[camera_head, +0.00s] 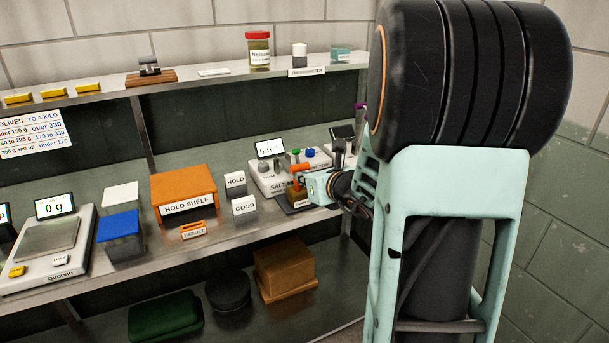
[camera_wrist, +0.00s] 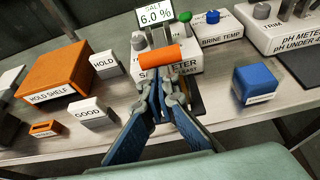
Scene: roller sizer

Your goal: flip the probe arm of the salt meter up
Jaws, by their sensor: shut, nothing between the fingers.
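The salt meter (camera_head: 268,181) is a white box on the bench. It also shows in the wrist view (camera_wrist: 187,63), where its screen (camera_wrist: 155,15) reads 6.0 %. An orange cylinder (camera_wrist: 160,55), which looks like the grip of its probe arm, lies crosswise at the meter's front. It shows as an orange bar in the head view (camera_head: 301,167). My gripper (camera_wrist: 163,97) is shut and empty, just in front of and below the orange grip. It also shows in the head view (camera_head: 307,184). I cannot tell whether it touches the grip. The probe's lower part is hidden.
Blue-topped (camera_wrist: 256,82) and pH meter (camera_wrist: 293,32) boxes stand to the right. GOOD (camera_wrist: 90,112) and HOLD (camera_wrist: 104,64) blocks and the orange hold shelf (camera_wrist: 57,77) stand to the left. An upper shelf (camera_head: 215,76) runs above the bench. Bare bench lies in front.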

